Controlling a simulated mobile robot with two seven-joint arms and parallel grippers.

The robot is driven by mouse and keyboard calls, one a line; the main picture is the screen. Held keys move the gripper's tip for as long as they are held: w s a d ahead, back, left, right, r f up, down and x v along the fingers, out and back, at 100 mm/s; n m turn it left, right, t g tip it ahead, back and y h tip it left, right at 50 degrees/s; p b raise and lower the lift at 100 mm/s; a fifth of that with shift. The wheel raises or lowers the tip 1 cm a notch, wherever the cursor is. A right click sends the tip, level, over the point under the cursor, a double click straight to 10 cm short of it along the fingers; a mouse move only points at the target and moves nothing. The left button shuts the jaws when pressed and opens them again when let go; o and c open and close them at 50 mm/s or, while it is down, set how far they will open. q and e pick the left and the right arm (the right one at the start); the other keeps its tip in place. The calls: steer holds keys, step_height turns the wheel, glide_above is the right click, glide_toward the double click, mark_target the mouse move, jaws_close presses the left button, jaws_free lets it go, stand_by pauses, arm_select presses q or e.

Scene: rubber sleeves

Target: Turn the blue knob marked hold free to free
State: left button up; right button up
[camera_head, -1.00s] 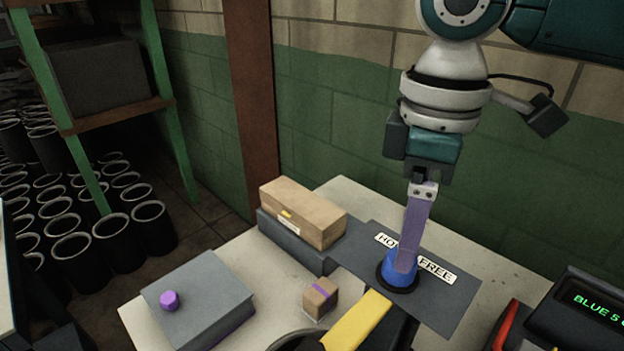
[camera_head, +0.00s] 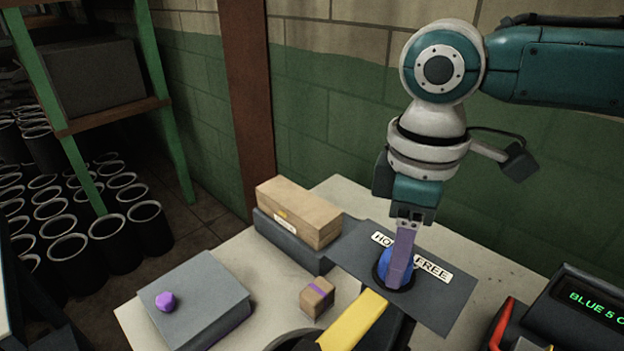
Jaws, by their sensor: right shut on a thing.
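The blue knob (camera_head: 384,262) sits in a dark round collar on a grey panel (camera_head: 440,306). White labels flank it: the left one (camera_head: 383,239) begins "HO", its end hidden behind my fingers, and the right one (camera_head: 433,268) reads "FREE". My right gripper (camera_head: 399,266) comes from above with its purple fingers shut on the knob, covering its right part. The knob's pointing direction cannot be told. My left gripper is not in view.
A cardboard box (camera_head: 299,212) stands on a grey block behind left. A small carton (camera_head: 317,297) and a grey box with a purple knob (camera_head: 165,301) lie left. A yellow bar (camera_head: 352,322) is in front. A display (camera_head: 584,308) stands at right.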

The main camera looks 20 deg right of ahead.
jaws_close()
steer(key=shift+r, duration=0.1)
steer(key=shift+r+m+p, duration=0.15)
steer(key=shift+m+p, duration=0.55)
steer(key=shift+p, duration=0.4)
steer(key=m+p, duration=0.4)
steer(key=shift+a+p, duration=0.1)
steer(key=shift+p, duration=0.2)
steer(key=m+p, duration=0.2)
steer(key=m, duration=0.1)
steer(key=shift+m, duration=0.3)
steer(key=shift+m+p, duration=1.05)
steer(key=shift+m, duration=0.35)
steer(key=shift+f, duration=0.2)
